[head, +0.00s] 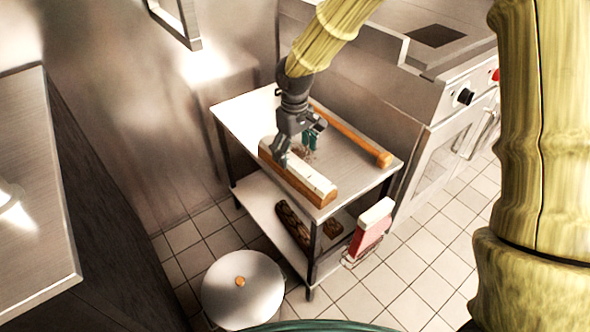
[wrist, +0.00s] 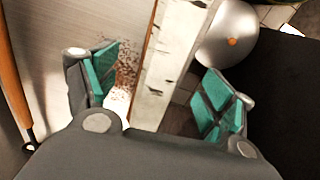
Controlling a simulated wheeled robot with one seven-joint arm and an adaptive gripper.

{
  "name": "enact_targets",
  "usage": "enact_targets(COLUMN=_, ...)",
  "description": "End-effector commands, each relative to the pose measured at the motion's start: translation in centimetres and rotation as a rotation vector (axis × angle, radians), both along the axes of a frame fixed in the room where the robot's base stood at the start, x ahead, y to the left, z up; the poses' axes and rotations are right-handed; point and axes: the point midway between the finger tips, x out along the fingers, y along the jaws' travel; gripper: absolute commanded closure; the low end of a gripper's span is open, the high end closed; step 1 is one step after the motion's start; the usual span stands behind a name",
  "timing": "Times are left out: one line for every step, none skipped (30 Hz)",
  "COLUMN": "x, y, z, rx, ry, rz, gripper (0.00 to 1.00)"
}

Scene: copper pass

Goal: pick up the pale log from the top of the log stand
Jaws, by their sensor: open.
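The pale log (head: 318,180) has white, dark-flecked bark and a brown wood side. It lies along the front edge of the top of the metal log stand (head: 255,108). In the wrist view the pale log (wrist: 172,65) runs between the two green-padded fingers of my gripper (wrist: 160,88). My gripper (head: 297,150) is open over the log's far-left half, with one finger on each side and visible gaps to the log in the wrist view. Its fingers hide part of the log in the head view. Whether the fingertips reach below the log's top is unclear.
A thin brown rod (head: 352,138) lies behind the log on the stand top. Dark logs (head: 292,225) lie on the lower shelf. A red-and-white object (head: 372,228) is at the stand's right side. A round lidded bin (head: 243,295) stands on the floor in front. A stove (head: 450,130) is behind right.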

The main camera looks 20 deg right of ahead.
Motion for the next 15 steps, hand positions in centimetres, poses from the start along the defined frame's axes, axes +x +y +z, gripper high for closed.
enact_targets(x=0.0, y=0.0, z=-0.2, rx=0.000, ry=0.000, rz=0.000, gripper=0.17)
enact_targets(x=0.0, y=0.0, z=-0.3, rx=0.000, ry=0.000, rz=0.000, gripper=0.17)
enact_targets(x=-0.1, y=0.0, z=-0.6, rx=0.001, ry=0.000, rz=-0.001, gripper=0.17)
enact_targets(x=-0.1, y=0.0, z=-0.8, rx=0.001, ry=0.000, rz=-0.001, gripper=0.17)
enact_targets(x=-0.2, y=0.0, z=-1.1, rx=0.001, ry=0.000, rz=-0.001, gripper=0.17)
enact_targets(x=-0.3, y=0.0, z=-1.5, rx=0.001, ry=0.002, rz=-0.002, gripper=0.17)
enact_targets(x=-0.4, y=-0.1, z=-1.9, rx=0.001, ry=0.002, rz=-0.002, gripper=0.17)
enact_targets(x=-0.4, y=0.0, z=-2.4, rx=0.001, ry=0.002, rz=-0.002, gripper=0.17)
enact_targets(x=-0.5, y=0.0, z=-2.9, rx=0.001, ry=0.003, rz=-0.002, gripper=0.17)
enact_targets(x=-0.6, y=0.0, z=-3.3, rx=0.001, ry=0.003, rz=-0.002, gripper=0.17)
enact_targets(x=-0.6, y=0.0, z=-3.7, rx=0.001, ry=0.001, rz=-0.002, gripper=0.17)
enact_targets(x=-0.6, y=0.0, z=-4.2, rx=0.000, ry=0.002, rz=-0.003, gripper=0.17)
enact_targets(x=-0.6, y=0.0, z=-4.6, rx=0.001, ry=0.002, rz=-0.002, gripper=0.17)
enact_targets(x=-0.6, y=0.0, z=-4.9, rx=0.001, ry=0.002, rz=-0.002, gripper=0.17)
enact_targets(x=-0.6, y=0.0, z=-5.1, rx=0.001, ry=0.000, rz=-0.001, gripper=0.17)
